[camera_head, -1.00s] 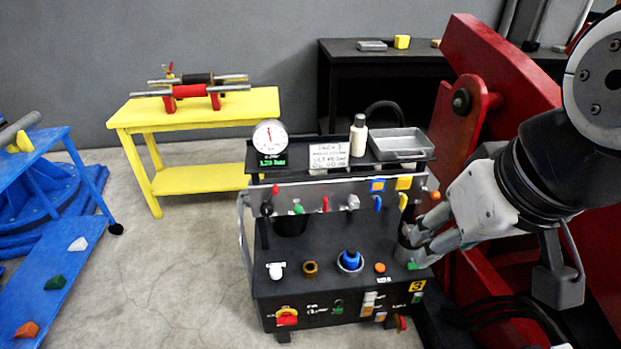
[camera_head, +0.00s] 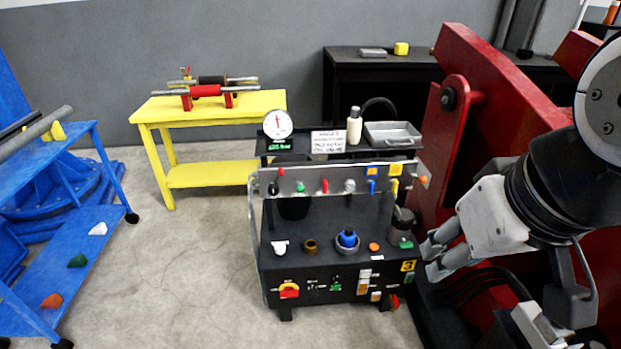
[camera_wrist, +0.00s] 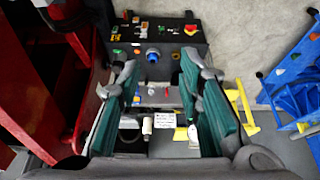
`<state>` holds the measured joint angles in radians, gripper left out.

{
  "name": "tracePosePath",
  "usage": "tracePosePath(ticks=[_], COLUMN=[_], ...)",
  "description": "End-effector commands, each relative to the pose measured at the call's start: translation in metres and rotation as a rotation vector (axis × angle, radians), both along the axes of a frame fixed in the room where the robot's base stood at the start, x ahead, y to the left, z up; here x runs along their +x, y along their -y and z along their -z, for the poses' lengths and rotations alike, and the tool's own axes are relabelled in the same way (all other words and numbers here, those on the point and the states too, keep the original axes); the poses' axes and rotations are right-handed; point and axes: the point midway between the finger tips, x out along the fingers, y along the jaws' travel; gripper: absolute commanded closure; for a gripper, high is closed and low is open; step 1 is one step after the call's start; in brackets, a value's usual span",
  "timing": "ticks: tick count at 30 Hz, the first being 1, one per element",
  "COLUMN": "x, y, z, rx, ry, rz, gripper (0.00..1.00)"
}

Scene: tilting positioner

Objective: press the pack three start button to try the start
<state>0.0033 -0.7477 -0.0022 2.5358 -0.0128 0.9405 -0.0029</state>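Pack three is a black bench unit (camera_head: 300,270) with a yellow "3" label (camera_head: 408,266) at the right of its front panel. A green control (camera_head: 336,287) sits mid-panel, and a smaller green one (camera_head: 409,278) sits below the label. The lettering is too small to read, so I cannot tell which is the start button. My gripper (camera_head: 431,257) is open and empty at the pack's right end, apart from the front buttons. In the wrist view my gripper's fingers (camera_wrist: 160,85) are spread wide, with the pack's panel (camera_wrist: 178,42) beyond them, inverted.
A red-and-yellow switch (camera_head: 289,290) is at the panel's left. Valves, a gauge (camera_head: 277,124) and a blue knob (camera_head: 348,239) stand above. A large red frame (camera_head: 480,110) is close on the right. Open floor (camera_head: 190,290) lies left of the pack.

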Motion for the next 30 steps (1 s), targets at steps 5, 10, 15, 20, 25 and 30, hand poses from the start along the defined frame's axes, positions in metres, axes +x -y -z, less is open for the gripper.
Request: tracePosePath(ticks=[5,10,15,20,25,30], x=[-0.0001,-0.0001,-0.0001,-0.0001,-0.0002,-0.0001], y=[0.0000,0.0000,0.0000,0.0000,0.0000,0.0000], z=[-0.0002,-0.0002,-0.0002,-0.0002,-0.0001,-0.0002], rx=[0.000,0.000,0.000,0.000,0.000,0.000], ry=[0.000,0.000,0.000,0.000,0.000,0.000], rz=[0.000,0.000,0.000,0.000,0.000,0.000], gripper=[1.00,1.00,1.00,1.00,1.00,1.00])
